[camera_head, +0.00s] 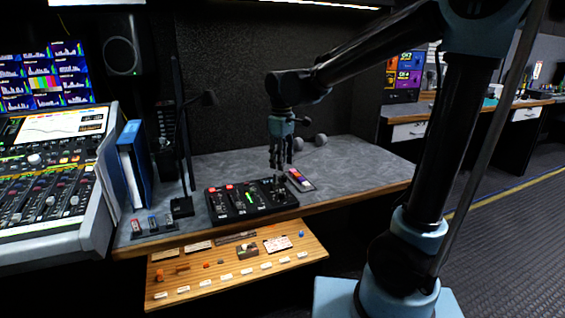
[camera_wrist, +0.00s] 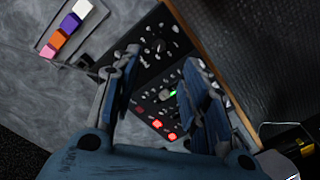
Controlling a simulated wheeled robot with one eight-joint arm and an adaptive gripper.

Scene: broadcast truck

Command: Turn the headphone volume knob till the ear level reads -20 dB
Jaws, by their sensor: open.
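A black control panel (camera_head: 227,212) lies on the grey desk, with red lit buttons, a green light and several small knobs. In the wrist view the panel (camera_wrist: 148,72) runs diagonally between and beyond my fingers. A dark round knob (camera_wrist: 158,46) with a pale mark sits near its far end, just past my fingertips. I cannot read its label or any dB level. My gripper (camera_head: 280,164) points down above the panel's right part. In the wrist view my gripper (camera_wrist: 160,62) is open and empty, with fingers on either side of the panel's middle. My fingers hide parts of the panel.
A tray of coloured blocks (camera_head: 300,180) lies right of the panel, also in the wrist view (camera_wrist: 69,27). A thin lamp stand (camera_head: 184,150) and blue binder (camera_head: 135,165) stand left. A wooden shelf (camera_head: 200,285) with small parts is below the desk edge. The desk's right side is mostly clear.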

